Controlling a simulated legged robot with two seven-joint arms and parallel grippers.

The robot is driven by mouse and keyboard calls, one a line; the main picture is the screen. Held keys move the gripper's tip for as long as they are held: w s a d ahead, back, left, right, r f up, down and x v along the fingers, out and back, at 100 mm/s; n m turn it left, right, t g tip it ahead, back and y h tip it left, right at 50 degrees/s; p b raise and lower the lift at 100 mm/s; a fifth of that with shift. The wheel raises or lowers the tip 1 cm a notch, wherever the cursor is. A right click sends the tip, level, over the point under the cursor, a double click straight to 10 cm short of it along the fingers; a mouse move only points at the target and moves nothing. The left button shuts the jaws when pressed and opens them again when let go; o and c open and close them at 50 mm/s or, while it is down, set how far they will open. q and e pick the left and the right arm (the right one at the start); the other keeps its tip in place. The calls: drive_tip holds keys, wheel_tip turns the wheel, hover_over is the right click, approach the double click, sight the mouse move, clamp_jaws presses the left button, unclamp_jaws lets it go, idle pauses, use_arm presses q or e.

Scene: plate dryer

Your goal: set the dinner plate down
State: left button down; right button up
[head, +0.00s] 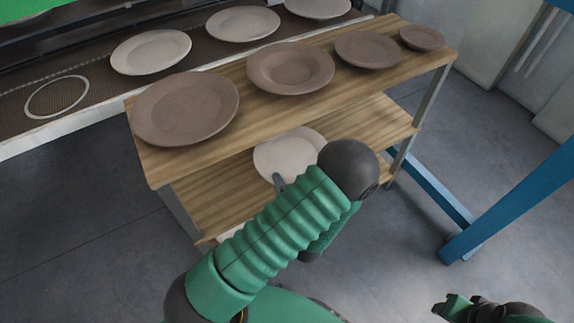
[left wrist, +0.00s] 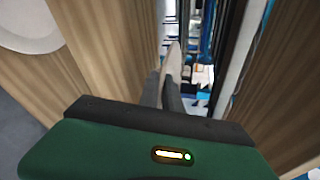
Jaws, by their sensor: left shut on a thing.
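A pale dinner plate (head: 285,150) is at the middle shelf of a wooden rack in the head view, partly hidden by my left arm. My left gripper (head: 279,183) is at its near edge. In the left wrist view my left gripper (left wrist: 171,88) is shut on the plate (left wrist: 173,60), seen edge-on as a thin beige sliver between the fingers. It looks roughly parallel to the boards. I cannot tell whether its underside touches the shelf. My right gripper (head: 445,306) is at the bottom right, away from the rack, and its jaw state is unclear.
The rack's top board (head: 210,148) carries several brown plates (head: 290,68) and overhangs the middle shelf (head: 375,130). Another pale plate (left wrist: 28,25) lies on a board in the left wrist view. A conveyor (head: 95,92) with pale plates runs behind. A blue post (head: 515,200) stands right.

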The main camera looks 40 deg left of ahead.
sight(283, 166)
use_arm(q)
drive_tip(key=w+a, duration=0.1)
drive_tip(key=w, duration=0.1)
drive_tip(key=w+a+f+b, duration=0.1)
drive_tip(key=w+a, duration=0.1)
drive_tip(key=w, duration=0.1)
drive_tip(key=w+a, duration=0.1)
drive_tip(key=w, duration=0.1)
drive_tip(key=shift+w+a+f+b, duration=0.15)
drive_tip(key=shift+a+f+b, duration=0.05)
drive_tip(key=shift+a+b, duration=0.15)
drive_tip(key=f+b, duration=0.2)
drive_tip(key=f, duration=0.1)
drive_tip(key=shift+w+d+f, duration=0.2)
drive_tip(key=shift+d, duration=0.2)
drive_tip(key=shift+r, duration=0.15)
drive_tip(key=shift+a, duration=0.15)
drive_tip(key=c, duration=1.8)
unclamp_jaws()
drive_tip(key=shift+s+f, duration=0.1)
drive_tip(key=shift+f, duration=0.1)
use_arm(e)
drive_tip(key=f, duration=0.2)
drive_tip(key=a+f, duration=0.1)
drive_tip(key=f, duration=0.1)
drive_tip(key=shift+f, duration=0.1)
drive_tip(key=shift+d, duration=0.1)
